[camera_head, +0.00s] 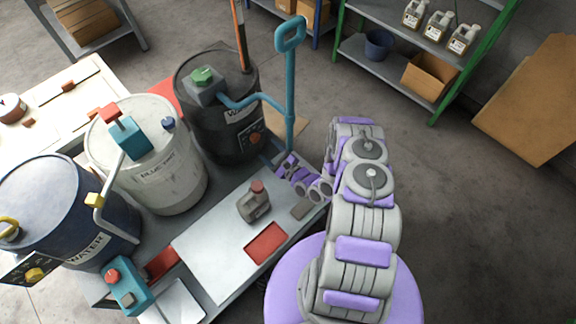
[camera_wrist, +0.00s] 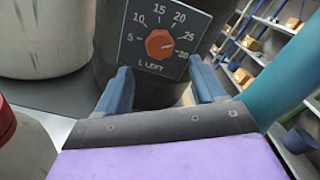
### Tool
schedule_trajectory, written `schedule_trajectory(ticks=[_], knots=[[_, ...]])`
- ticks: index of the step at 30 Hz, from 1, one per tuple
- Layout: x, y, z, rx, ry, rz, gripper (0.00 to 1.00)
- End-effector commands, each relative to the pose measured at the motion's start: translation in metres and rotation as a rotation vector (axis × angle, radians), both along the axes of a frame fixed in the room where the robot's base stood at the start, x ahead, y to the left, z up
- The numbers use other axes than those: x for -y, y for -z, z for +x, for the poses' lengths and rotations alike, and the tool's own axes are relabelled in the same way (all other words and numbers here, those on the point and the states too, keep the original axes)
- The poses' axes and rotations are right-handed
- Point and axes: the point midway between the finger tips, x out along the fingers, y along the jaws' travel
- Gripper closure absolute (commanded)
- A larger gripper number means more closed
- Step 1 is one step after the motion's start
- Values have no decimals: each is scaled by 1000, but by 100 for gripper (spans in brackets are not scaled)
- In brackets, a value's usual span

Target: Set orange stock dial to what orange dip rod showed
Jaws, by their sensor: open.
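The orange stock dial (camera_head: 254,138) is on the front of the black drum (camera_head: 213,128). In the wrist view its orange knob (camera_wrist: 160,43) sits on a dark panel numbered 5 to 30 and marked "L LEFT". A small light mark on the knob's right side faces between 25 and 30. An orange rod (camera_head: 239,30) rises from the drum's top; its reading cannot be made out. My gripper (camera_wrist: 160,66) is open and empty. Its blue fingers are just below the knob in view, one on each side, apart from it.
A blue pump handle (camera_head: 290,85) stands right of the black drum. A white drum (camera_head: 165,185) and a dark blue drum (camera_head: 60,205) stand to the left. A grey can with a red cap (camera_head: 254,205) stands on the cart top (camera_head: 205,250).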

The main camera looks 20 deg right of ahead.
Motion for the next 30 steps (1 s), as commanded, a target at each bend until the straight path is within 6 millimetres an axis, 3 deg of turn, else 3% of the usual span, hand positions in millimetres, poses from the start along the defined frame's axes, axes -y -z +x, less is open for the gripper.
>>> schedule_trajectory(ticks=[6, 15, 21, 30], knots=[[19, 0, -39, -2, 5, 1, 31], [36, 1, -81, -5, 4, -1, 31], [39, 1, -94, -3, 1, -1, 31], [40, 1, -96, -2, -1, -1, 31]])
